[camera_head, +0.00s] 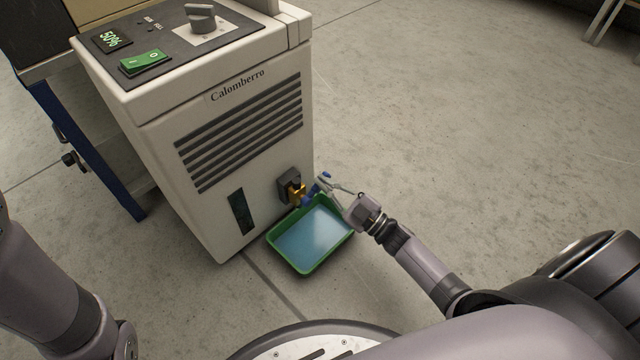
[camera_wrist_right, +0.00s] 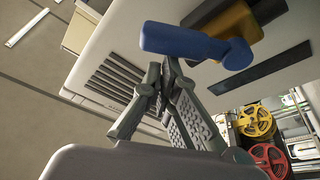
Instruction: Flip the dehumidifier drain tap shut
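The white dehumidifier (camera_head: 245,145) stands on the floor at the left of the head view. Its brass drain tap (camera_head: 296,191) sits low on the front, near the right edge. The tap's blue lever (camera_head: 325,176) sticks out to the right, partly hidden by my fingers. In the right wrist view the blue lever (camera_wrist_right: 185,41) lies across the top, beside the yellow tap body (camera_wrist_right: 222,28). My right gripper (camera_head: 322,184) is at the lever, its fingertips together just below it in the wrist view (camera_wrist_right: 161,72). I cannot tell whether they touch it. My left gripper is out of view.
A green tray (camera_head: 309,271) holding bluish water sits on the floor under the tap. A blue-framed cart (camera_head: 90,150) stands left of the dehumidifier. The floor to the right is open. Red (camera_wrist_right: 268,158) and yellow reels (camera_wrist_right: 255,121) show in the wrist view.

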